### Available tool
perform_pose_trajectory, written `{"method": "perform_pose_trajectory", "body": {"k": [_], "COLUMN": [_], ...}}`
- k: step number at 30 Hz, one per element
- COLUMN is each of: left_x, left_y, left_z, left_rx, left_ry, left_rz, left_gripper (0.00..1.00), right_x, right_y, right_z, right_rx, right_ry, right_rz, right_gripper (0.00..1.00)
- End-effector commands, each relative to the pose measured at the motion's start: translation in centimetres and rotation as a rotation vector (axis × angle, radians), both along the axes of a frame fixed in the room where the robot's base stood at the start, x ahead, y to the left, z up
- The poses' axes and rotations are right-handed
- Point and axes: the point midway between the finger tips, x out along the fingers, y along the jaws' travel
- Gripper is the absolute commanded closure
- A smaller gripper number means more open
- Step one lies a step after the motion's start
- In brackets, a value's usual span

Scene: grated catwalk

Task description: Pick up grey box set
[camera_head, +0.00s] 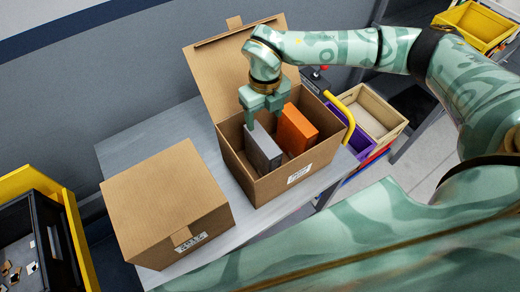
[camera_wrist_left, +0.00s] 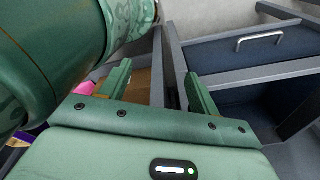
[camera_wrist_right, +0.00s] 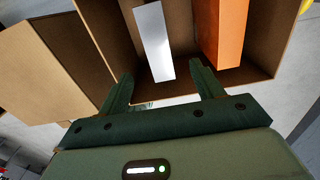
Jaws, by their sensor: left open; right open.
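The grey box (camera_head: 262,148) stands upright in the open cardboard box (camera_head: 270,187), beside an orange box (camera_head: 297,130). In the right wrist view the grey box (camera_wrist_right: 154,42) looks pale and stands ahead of the fingers, with the orange box (camera_wrist_right: 223,32) to its right. My right gripper (camera_head: 263,112) is open, over the open cardboard box just above the top of the grey box. In the right wrist view its fingers (camera_wrist_right: 162,85) are apart with nothing between them. My left gripper (camera_wrist_left: 160,88) shows only in its own wrist view; it is open and empty.
A closed cardboard box (camera_head: 165,205) stands left of the open one on a grey table (camera_head: 150,135). Right of it are a purple bin (camera_head: 350,160) and a tan crate (camera_head: 370,110). A raised lid flap (camera_head: 225,75) stands behind my right gripper. A yellow-rimmed dark bin (camera_head: 75,235) is at left.

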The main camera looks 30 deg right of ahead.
Motion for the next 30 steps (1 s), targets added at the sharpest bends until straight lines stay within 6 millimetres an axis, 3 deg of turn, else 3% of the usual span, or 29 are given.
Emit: {"method": "perform_pose_trajectory", "body": {"k": [3,7,16,22,30], "left_x": [-2.2,-3.4,0.5,-0.7,-1.2], "left_y": [0.1,0.1,-0.1,0.0,0.0], "left_z": [0.2,0.3,0.9,1.1,1.1], "left_rx": [0.002,0.003,-0.001,0.000,0.000], "left_ry": [0.031,0.051,-0.009,0.009,0.017], "left_rz": [-0.001,-0.001,0.000,0.000,-0.001], "left_gripper": [0.38,0.38,0.38,0.38,0.38], "right_x": [0.1,0.2,0.2,0.2,0.3], "right_y": [0.1,0.1,0.2,0.4,0.3], "right_z": [-3.2,-5.9,-8.9,-12.1,-12.7], "right_rx": [0.001,0.002,0.002,0.004,0.005], "right_ry": [0.007,0.006,0.005,0.005,0.002], "right_rz": [0.000,0.001,0.002,0.002,0.002], "right_gripper": [0.34,0.34,0.34,0.34,0.34]}}
